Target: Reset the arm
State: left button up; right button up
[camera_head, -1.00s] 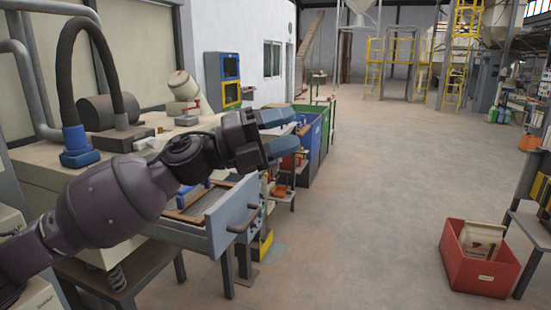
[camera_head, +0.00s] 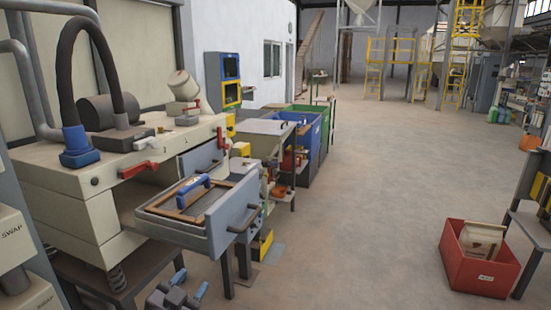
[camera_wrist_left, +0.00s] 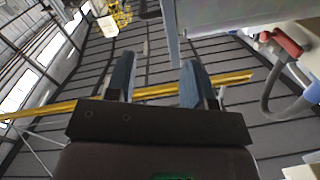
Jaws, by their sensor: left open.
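My left gripper (camera_head: 190,282) shows at the bottom edge of the head view, low in front of the cream machine (camera_head: 85,205). Only its end is in frame; the rest of the arm is out of view. In the left wrist view its two blue fingers stand apart with nothing between them (camera_wrist_left: 158,68), so it is open and empty. My right gripper is not in view.
A grey drawer (camera_head: 235,217) juts from the machine, holding a wooden frame with a blue handle (camera_head: 193,184). Blue and green bins (camera_head: 307,150) stand behind. A red crate (camera_head: 481,273) sits on the floor at right. The middle floor is clear.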

pick_arm(q)
jog(key=s+a+f+n+g+y, duration=0.2)
jog(key=s+a+f+n+g, duration=0.1)
jog(key=s+f, duration=0.8)
jog(key=s+a+f+n+g+y, duration=0.2)
jog(key=s+a+f, duration=0.4)
jog(key=s+f, duration=0.5)
jog(key=s+n+y, duration=0.1)
jog(key=s, duration=0.2)
jog(key=shift+f+n+g, duration=0.2)
jog(key=shift+n+g, duration=0.1)
jog(key=shift+g, duration=0.1)
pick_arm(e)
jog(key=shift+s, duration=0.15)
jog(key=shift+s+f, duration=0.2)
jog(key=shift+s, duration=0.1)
